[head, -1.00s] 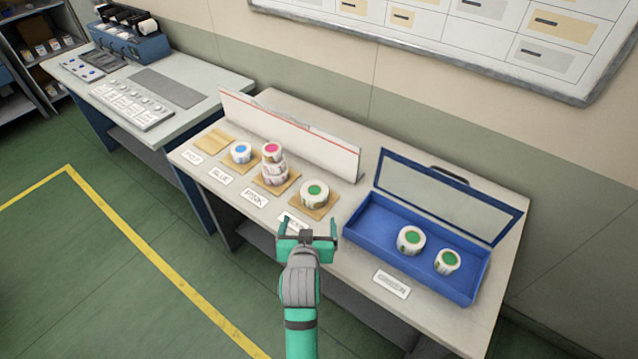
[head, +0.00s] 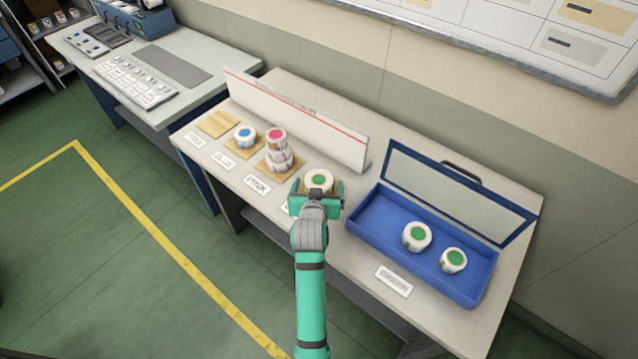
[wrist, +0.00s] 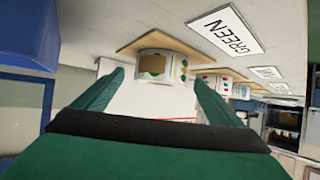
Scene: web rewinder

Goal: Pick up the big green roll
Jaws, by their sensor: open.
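A white roll with a green centre (head: 319,178) stands on a wooden pad behind my gripper in the head view. It looks slightly wider than the two green-centred rolls in the blue box, though the difference is small. My gripper (head: 317,190) is open in front of this roll, its fingers spread to either side and partly hiding it. In the wrist view, which is upside down, the roll (wrist: 160,66) shows between and beyond the fingertips (wrist: 160,84). I cannot tell whether the fingers touch it.
The open blue box (head: 365,232) holds a green-centred roll (head: 416,236) and another (head: 453,260). Left of the target are a pink-topped stack (head: 279,158) and a blue-centred roll (head: 245,138). A low white panel (head: 300,125) stands behind them. The label GREEN (wrist: 225,32) lies near the pad.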

